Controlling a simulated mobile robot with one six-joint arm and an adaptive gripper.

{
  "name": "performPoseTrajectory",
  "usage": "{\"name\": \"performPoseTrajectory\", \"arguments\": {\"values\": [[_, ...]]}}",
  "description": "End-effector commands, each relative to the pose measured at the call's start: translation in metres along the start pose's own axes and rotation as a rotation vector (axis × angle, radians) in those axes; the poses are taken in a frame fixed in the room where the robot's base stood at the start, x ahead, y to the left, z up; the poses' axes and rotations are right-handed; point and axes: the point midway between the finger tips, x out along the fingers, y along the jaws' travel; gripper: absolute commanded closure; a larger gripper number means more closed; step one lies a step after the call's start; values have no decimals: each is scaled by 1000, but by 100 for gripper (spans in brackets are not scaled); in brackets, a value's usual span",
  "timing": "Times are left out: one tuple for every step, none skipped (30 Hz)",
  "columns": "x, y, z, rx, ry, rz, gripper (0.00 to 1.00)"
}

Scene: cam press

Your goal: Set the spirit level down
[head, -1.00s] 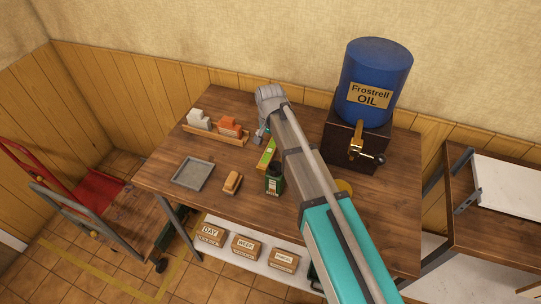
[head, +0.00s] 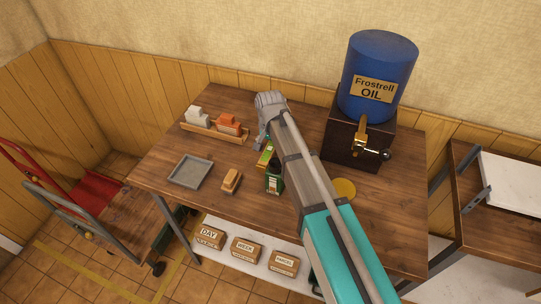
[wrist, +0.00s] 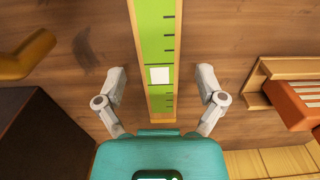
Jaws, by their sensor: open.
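A long green strip with wooden edges, black tick marks and a white square (wrist: 165,40) lies on the wooden table in the wrist view. It is the only level-like thing I see, though no bubble shows. In the head view only a short part of the green strip (head: 265,157) shows beside my arm; the rest is hidden. My gripper (wrist: 161,78) is open, with one finger on each side of the strip and a gap to both. In the head view my gripper (head: 261,141) is low over the table, its fingers partly hidden.
A dark green can (head: 275,182) stands close to my arm. A wooden rack (head: 213,132) with white and orange blocks, a grey tray (head: 190,171) and a brush (head: 231,181) lie left. An oil dispenser (head: 358,140) and a yellow disc (head: 344,188) are right.

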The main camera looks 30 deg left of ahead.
Motion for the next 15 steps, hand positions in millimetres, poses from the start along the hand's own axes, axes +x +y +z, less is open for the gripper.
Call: {"name": "performPoseTrajectory", "arguments": {"values": [[7, 0, 0, 0, 0, 0, 11], [8, 0, 0, 0, 0, 0, 11], [10, 0, 0, 0, 0, 0, 11], [10, 0, 0, 0, 0, 0, 11], [11, 0, 0, 0, 0, 0, 11], [12, 0, 0, 0, 0, 0, 11], [12, 0, 0, 0, 0, 0, 11], [12, 0, 0, 0, 0, 0, 11], [12, 0, 0, 1, 0, 0, 11], [12, 0, 0, 1, 0, 0, 11], [12, 0, 0, 1, 0, 0, 11], [12, 0, 0, 1, 0, 0, 11], [12, 0, 0, 1, 0, 0, 11], [11, 0, 0, 1, 0, 0, 11], [11, 0, 0, 1, 0, 0, 11]]}}
